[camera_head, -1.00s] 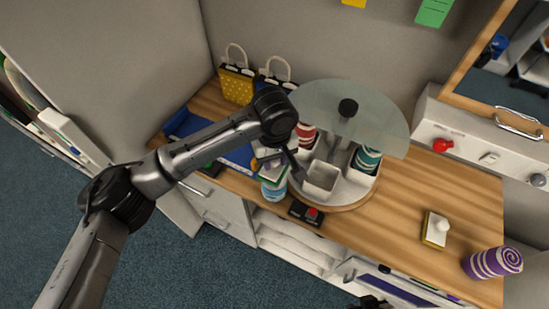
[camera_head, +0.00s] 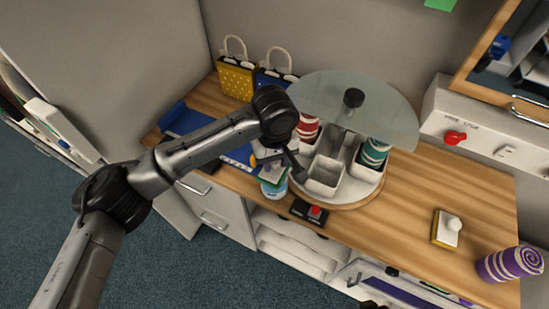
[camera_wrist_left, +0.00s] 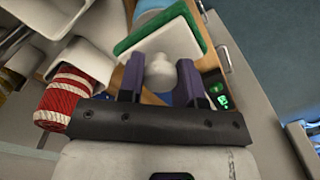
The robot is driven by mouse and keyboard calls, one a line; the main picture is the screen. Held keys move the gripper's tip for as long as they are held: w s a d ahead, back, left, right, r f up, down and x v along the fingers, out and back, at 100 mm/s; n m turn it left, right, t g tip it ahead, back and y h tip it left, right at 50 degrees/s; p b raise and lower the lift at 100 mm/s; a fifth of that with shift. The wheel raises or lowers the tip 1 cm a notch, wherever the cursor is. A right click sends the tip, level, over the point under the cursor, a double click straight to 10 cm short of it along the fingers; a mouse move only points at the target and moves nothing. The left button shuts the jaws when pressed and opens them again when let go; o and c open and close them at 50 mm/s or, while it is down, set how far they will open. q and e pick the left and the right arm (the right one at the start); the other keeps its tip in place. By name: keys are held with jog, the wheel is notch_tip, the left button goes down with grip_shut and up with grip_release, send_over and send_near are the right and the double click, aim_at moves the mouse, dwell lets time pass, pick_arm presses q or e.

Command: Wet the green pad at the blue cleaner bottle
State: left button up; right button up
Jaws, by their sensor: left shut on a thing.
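The green pad (camera_wrist_left: 120,46) is a white block with a green layer and a pale round knob (camera_wrist_left: 160,72). My left gripper (camera_head: 277,166) is shut on the knob; its two dark fingers (camera_wrist_left: 160,84) flank it in the left wrist view. In the head view the green layer sits at the top of the blue cleaner bottle (camera_head: 273,190), a light blue and white cylinder at the counter's front edge. The pad hides the bottle's top, so I cannot tell whether they touch. A bit of light blue shows beyond the pad in the wrist view (camera_wrist_left: 150,14). Only a dark piece, perhaps my right gripper, shows at the bottom edge.
A turntable with white bins (camera_head: 325,176) and a glass top (camera_head: 345,105) stands right of the bottle. A red-button box (camera_head: 311,211) is close by. A yellow-edged pad (camera_head: 447,229) and a purple striped roll (camera_head: 509,263) lie right. The counter between is clear.

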pick_arm(q)
jog(key=shift+f, duration=0.55)
dwell(0.7)
dwell(0.5)
jog(key=shift+p, duration=0.35)
dwell(0.5)
dwell(0.7)
jog(key=shift+f+p, duration=0.15)
jog(key=shift+p, duration=0.35)
dwell(0.5)
dwell(0.5)
